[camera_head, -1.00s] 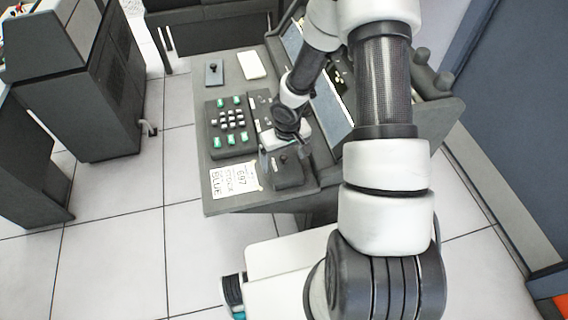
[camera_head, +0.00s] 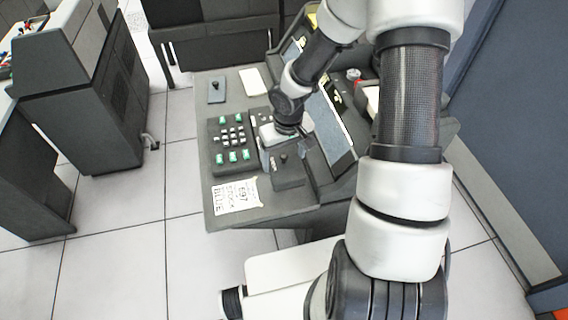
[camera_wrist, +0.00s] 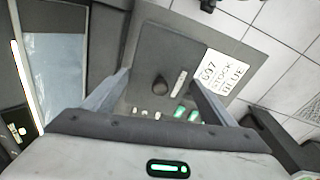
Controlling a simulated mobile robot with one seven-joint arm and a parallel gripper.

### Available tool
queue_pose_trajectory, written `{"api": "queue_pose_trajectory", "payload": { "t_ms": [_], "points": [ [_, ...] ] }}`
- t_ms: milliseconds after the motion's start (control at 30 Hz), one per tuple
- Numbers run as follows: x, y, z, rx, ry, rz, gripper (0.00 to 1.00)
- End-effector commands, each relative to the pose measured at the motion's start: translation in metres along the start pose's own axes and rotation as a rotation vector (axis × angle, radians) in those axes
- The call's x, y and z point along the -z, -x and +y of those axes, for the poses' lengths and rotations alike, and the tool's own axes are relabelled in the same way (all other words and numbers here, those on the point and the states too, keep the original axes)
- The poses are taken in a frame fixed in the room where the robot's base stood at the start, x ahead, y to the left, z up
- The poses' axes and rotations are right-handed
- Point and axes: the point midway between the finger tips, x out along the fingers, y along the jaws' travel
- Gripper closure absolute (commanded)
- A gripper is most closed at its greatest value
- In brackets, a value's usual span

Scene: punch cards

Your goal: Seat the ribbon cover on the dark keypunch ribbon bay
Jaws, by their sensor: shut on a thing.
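The ribbon cover (camera_head: 290,178) is a dark flat piece with a black knob and a small pale label. My gripper (camera_head: 285,153) is above it, with its two fingers on opposite sides of the cover, shut on it. The wrist view shows the cover (camera_wrist: 175,50) and its knob between the fingertips of my gripper (camera_wrist: 160,78). The cover is over the front of the dark keypunch desk (camera_head: 240,218), right of a paper card. I cannot make out the ribbon bay, and I cannot tell whether the cover touches what lies beneath it.
A keypad (camera_head: 233,142) with green and white keys lies left of my gripper. The white card (camera_head: 236,195) reads "697 STOCK BLUE". A dark plate with a knob (camera_head: 216,90) and a cream card (camera_head: 254,80) lie farther back. A sloped panel (camera_head: 332,125) rises at right.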

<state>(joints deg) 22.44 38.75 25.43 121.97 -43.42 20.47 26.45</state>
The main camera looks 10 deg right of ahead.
Motion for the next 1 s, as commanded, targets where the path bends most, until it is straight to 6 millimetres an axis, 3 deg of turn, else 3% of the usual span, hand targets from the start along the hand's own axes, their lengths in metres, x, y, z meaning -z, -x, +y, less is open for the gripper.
{"api": "queue_pose_trajectory", "payload": {
  "t_ms": [433, 867, 1000],
  "points": [
    [0.004, 0.034, 0.0, 0.0, 0.001, 0.001, 0.46],
    [0.005, 0.04, 0.001, -0.002, -0.006, 0.002, 0.46],
    [0.008, 0.075, 0.004, -0.018, -0.078, 0.01, 0.46]
  ]
}}
